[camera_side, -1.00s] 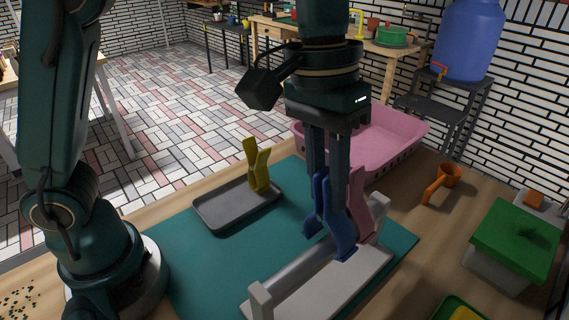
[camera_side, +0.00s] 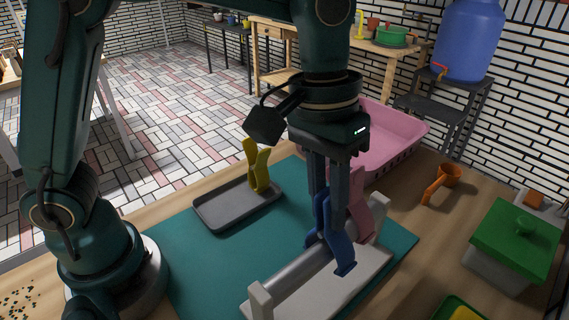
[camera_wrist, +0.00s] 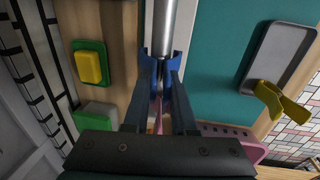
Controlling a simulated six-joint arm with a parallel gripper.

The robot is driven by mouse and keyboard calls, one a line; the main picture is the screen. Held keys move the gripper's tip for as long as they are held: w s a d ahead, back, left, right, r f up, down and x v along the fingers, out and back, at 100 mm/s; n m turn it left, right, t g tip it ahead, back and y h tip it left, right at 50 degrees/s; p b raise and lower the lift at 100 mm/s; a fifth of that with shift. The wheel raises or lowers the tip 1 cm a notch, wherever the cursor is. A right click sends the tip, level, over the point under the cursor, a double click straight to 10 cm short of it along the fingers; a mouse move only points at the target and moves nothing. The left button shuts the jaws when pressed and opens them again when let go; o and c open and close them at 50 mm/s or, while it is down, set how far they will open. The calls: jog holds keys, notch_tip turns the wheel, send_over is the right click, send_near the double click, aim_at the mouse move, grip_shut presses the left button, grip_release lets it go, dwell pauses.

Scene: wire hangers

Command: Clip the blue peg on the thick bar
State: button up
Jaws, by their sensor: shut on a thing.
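My gripper (camera_side: 329,203) is shut on the blue peg (camera_side: 342,253), which is upright with its open jaws down at the thick grey bar (camera_side: 303,270). In the wrist view, the blue peg (camera_wrist: 145,56) shows one jaw on each side of the bar (camera_wrist: 161,28), beyond my gripper's fingers (camera_wrist: 161,92). I cannot tell whether the jaws touch the bar. The bar is held between two upright ends on a pale base (camera_side: 345,285). A pink peg (camera_side: 360,212) stands at the bar just behind the blue one, partly hidden by it and my fingers.
A yellow peg (camera_side: 257,168) stands at the grey tray (camera_side: 215,212) on the teal mat (camera_side: 190,260). A pink basket (camera_side: 395,135) is behind my gripper. The mat left of the bar is clear.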

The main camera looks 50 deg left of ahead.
jog(key=o, duration=1.4)
jog(key=shift+o, duration=0.6)
jog(key=shift+a+r, duration=0.2)
jog(key=shift+r, duration=1)
jog(key=shift+a+r, duration=0.2)
jog(key=shift+r, duration=0.95)
jog(key=shift+w+a+r, duration=0.1)
jog(key=shift+a+r, duration=0.05)
jog(key=shift+r, duration=0.2)
jog(key=s+a+r+n+t, duration=0.2)
jog(key=s+a+r+t, duration=0.15)
jog(key=a, duration=0.45)
jog(key=s+a+f+m+t+y, duration=0.1)
jog(key=s+a+f+m+t, duration=0.1)
jog(key=s+a+f, duration=0.3)
notch_tip(320, 180, down, 3)
jog(key=shift+s+a+r+y, duration=0.15)
jog(key=shift+s+a+y, duration=0.25)
jog(key=shift+s, duration=0.05)
